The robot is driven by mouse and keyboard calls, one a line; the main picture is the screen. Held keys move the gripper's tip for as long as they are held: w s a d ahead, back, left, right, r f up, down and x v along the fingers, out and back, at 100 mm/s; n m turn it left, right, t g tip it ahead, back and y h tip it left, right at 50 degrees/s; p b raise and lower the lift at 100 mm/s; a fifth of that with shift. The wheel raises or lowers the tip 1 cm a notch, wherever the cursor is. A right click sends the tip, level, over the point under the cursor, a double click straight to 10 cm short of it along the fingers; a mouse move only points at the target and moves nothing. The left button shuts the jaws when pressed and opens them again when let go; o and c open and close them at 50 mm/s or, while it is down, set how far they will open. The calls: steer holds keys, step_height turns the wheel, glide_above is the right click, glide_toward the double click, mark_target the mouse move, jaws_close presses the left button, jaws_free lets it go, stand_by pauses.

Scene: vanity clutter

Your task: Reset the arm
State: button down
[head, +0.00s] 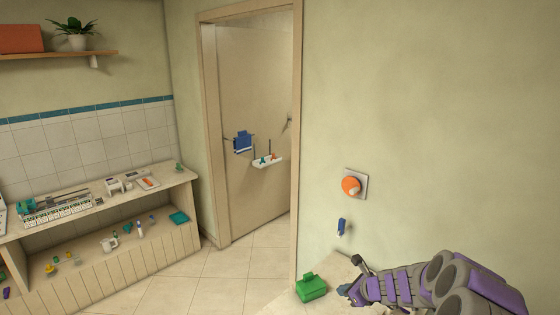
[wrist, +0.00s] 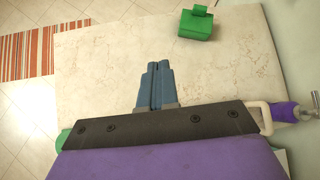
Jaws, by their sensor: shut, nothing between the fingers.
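My gripper (wrist: 155,85) shows in the wrist view with its two blue-grey fingers pressed together and nothing between them. It is over a pale marble-like top (wrist: 100,65). In the head view my gripper (head: 343,290) is at the lower right, just right of a green box with a handle (head: 312,288) on the same top. The green box also shows in the wrist view (wrist: 196,25), ahead and to the right of the fingertips, apart from them. My purple and grey arm is folded low at the right of the head view.
An orange round knob on a plate (head: 352,185) and a blue item (head: 341,226) are on the wall above the top. A doorway (head: 250,130) stands in the middle. A cluttered wooden vanity (head: 100,245) is at the left. A striped rug (wrist: 25,55) lies on the tiled floor.

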steer(key=s+a+r+n+g+y+b, duration=0.1)
steer(key=s+a+r+n+g+b, duration=0.25)
steer(key=s+a+n, duration=0.55)
steer(key=s+a+r+n+g+b, duration=0.2)
steer(key=s+a+r+n+b, duration=0.15)
steer(key=s+a+n, duration=0.55)
steer(key=s+d+f+n+g+h+b, duration=0.1)
steer(key=s+d+n+h+b, duration=0.1)
steer(key=s, duration=0.8)
steer(key=s+d+f+n+g+h+b, duration=0.1)
steer(key=s+d+n, duration=0.3)
steer(key=s, duration=0.7)
steer(key=s+d+f+n+g+h+b, duration=0.2)
steer(key=s+d, duration=0.3)
steer(key=s, duration=0.5)
steer(key=shift+s+d+f+n+h+b, duration=0.2)
steer(key=shift+s+f+n+h+b, duration=0.2)
steer(key=shift+h, duration=0.4)
